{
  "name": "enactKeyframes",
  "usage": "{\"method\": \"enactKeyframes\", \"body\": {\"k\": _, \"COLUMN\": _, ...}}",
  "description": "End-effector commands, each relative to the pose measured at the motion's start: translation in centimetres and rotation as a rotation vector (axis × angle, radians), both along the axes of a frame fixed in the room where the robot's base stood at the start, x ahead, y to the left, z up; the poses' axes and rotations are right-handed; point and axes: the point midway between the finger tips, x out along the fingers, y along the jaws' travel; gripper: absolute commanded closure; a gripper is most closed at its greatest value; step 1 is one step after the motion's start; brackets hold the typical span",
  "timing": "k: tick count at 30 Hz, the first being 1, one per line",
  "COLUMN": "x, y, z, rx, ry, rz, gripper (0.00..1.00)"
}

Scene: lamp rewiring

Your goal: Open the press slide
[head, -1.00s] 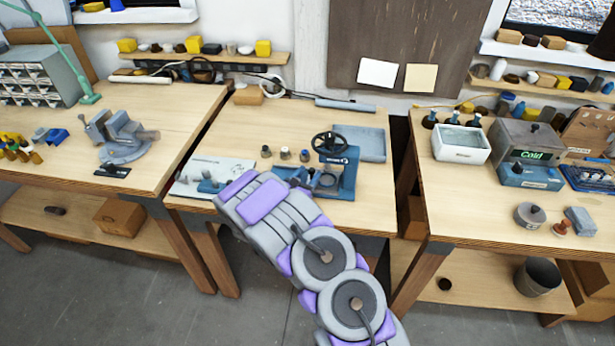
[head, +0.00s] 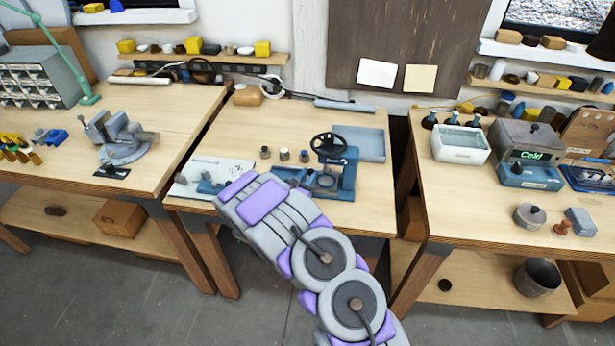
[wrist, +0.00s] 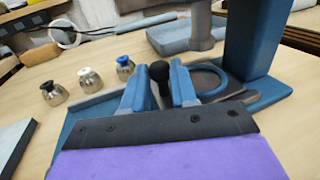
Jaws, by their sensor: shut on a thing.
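The blue press (head: 345,175) with its black handwheel (head: 329,146) stands near the front of the middle bench in the head view. In the wrist view its blue column (wrist: 258,38) rises at the right above the blue base. My gripper (wrist: 160,78) has its two blue fingers on either side of a black round knob (wrist: 159,71), shut on it. The knob is in front of the press slide (wrist: 206,80), a dark plate with a blue ring, low on the base. In the head view my arm hides the fingers and the knob.
Three small metal pieces with coloured tops (wrist: 87,78) stand left of the gripper. A grey-blue tray (head: 362,143) lies behind the press. A white board (head: 215,172) lies at the bench's left front. The bench behind the metal pieces is mostly clear.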

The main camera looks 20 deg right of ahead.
Motion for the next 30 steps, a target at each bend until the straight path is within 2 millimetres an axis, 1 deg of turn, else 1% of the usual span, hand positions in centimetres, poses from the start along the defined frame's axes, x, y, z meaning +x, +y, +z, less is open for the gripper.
{"method": "enactKeyframes", "body": {"k": 4, "x": 0.3, "y": 0.3, "z": 0.0, "rx": 0.0, "ry": -0.001, "rz": 0.002, "gripper": 1.0}}
{"method": "enactKeyframes", "body": {"k": 7, "x": 1.1, "y": 1.4, "z": 0.2, "rx": -0.002, "ry": -0.005, "rz": 0.004, "gripper": 1.0}}
{"method": "enactKeyframes", "body": {"k": 18, "x": 5.3, "y": 7.8, "z": 0.0, "rx": 0.001, "ry": -0.006, "rz": 0.004, "gripper": 1.0}}
{"method": "enactKeyframes", "body": {"k": 21, "x": 6.2, "y": 9.2, "z": -0.1, "rx": 0.001, "ry": -0.005, "rz": 0.004, "gripper": 1.0}}
{"method": "enactKeyframes", "body": {"k": 25, "x": 6.9, "y": 10.3, "z": -0.1, "rx": 0.001, "ry": 0.0, "rz": 0.003, "gripper": 1.0}}
{"method": "enactKeyframes", "body": {"k": 30, "x": 7.1, "y": 10.7, "z": -0.1, "rx": 0.001, "ry": 0.002, "rz": 0.001, "gripper": 1.0}}
